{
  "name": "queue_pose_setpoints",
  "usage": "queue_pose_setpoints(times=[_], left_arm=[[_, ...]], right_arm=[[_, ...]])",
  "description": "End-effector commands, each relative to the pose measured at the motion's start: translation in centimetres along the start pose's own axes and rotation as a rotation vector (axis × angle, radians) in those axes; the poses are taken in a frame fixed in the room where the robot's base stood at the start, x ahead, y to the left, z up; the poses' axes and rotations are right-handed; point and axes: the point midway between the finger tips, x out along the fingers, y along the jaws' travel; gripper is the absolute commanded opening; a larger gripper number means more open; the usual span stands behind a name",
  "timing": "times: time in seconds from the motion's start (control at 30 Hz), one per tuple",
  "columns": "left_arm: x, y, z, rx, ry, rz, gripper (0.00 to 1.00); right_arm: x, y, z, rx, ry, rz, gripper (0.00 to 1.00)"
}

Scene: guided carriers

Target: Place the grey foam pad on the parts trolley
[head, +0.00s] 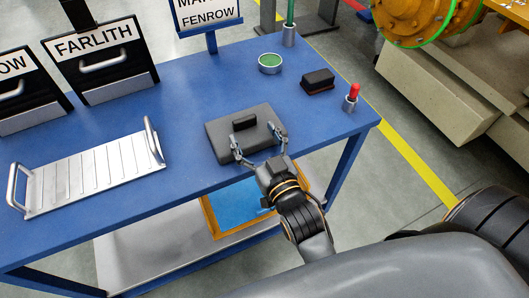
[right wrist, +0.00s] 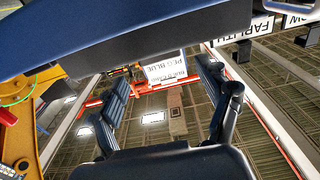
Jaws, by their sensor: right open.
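The grey foam pad appears to be the dark grey slab (head: 222,144) lying flat on the blue table near its front edge, with a small raised black block on top. My right gripper (head: 258,145) is at the slab's near edge, its fingers spread apart and empty. In the right wrist view the open fingers (right wrist: 165,82) have nothing between them, and a dark flat surface crosses the top. Whether the fingers touch the slab is unclear. No part is clearly identifiable as the parts trolley. My left gripper is not in view.
A metal tray with two upright handles (head: 95,178) lies at left. Labelled dark bins (head: 100,60) stand behind it. A green-lined bowl (head: 270,63), a dark block (head: 318,80) and a red-topped peg (head: 352,97) stand to the right. A lower shelf (head: 150,250) holds a wood-framed blue panel (head: 235,203).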

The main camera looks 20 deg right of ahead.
Motion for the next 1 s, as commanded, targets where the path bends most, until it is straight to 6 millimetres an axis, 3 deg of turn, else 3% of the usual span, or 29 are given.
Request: queue_pose_setpoints(times=[0.2,0.4,1.0], left_arm=[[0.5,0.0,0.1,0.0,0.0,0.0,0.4],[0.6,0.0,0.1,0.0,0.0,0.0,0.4],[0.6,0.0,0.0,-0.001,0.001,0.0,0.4]], right_arm=[[-4.1,0.0,0.1,-0.001,-0.003,0.0,0.77],[-5.9,0.0,0.0,-0.001,0.001,-0.001,0.77],[-6.3,0.0,-0.1,-0.001,0.001,0.0,0.77]])
